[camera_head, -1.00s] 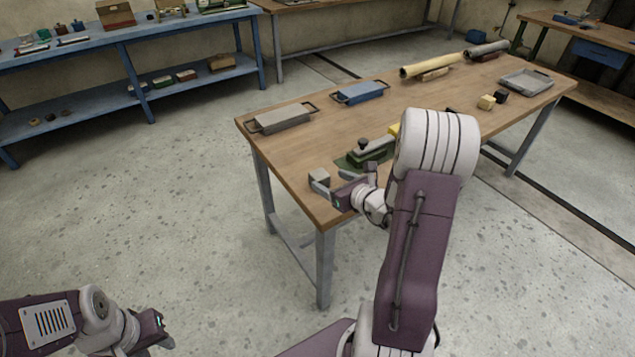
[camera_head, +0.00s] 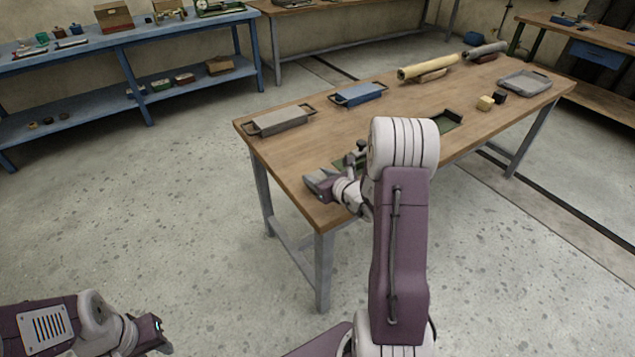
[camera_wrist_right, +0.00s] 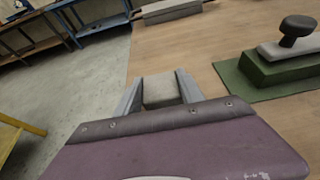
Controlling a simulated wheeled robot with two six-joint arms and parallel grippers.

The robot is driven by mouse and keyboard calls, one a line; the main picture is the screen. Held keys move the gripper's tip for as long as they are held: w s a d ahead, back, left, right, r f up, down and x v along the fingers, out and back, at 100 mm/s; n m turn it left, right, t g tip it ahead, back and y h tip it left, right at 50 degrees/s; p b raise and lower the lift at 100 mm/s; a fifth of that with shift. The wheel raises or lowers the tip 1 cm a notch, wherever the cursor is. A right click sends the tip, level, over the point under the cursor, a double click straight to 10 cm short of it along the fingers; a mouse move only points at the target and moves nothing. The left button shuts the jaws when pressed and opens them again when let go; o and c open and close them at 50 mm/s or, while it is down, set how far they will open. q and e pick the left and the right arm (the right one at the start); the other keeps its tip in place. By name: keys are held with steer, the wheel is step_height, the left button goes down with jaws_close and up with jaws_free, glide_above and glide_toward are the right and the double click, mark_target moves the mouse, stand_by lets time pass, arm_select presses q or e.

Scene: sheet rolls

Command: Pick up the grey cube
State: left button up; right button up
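The grey cube (camera_wrist_right: 160,92) sits between the two fingers of my right gripper (camera_wrist_right: 160,88) in the right wrist view, near the fingertips. The fingers stand on both sides of it, and whether they press on it I cannot tell. In the head view my right gripper (camera_head: 320,182) is low at the near left corner of the wooden table (camera_head: 290,150), and it hides most or all of the cube. My left gripper (camera_head: 163,336) is at the lower left over the floor, empty, with its fingers apart.
A green block with a black-knobbed grey top (camera_wrist_right: 285,60) stands on a green mat right of my right gripper.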

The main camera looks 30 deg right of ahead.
mark_target(319, 175)
steer(key=c, duration=0.5)
steer(key=shift+r, duration=0.3)
steer(key=r+p, duration=0.1)
steer(key=r, duration=0.3)
steer(key=shift+d+r, duration=0.15)
steer(key=shift+d, duration=0.05)
steer(key=w+d+r+p, duration=0.1)
steer(key=d+r+p, duration=0.2)
steer(key=d+r, duration=0.3)
steer(key=shift+w+d, duration=0.4)
steer(key=shift+d, duration=2.2)
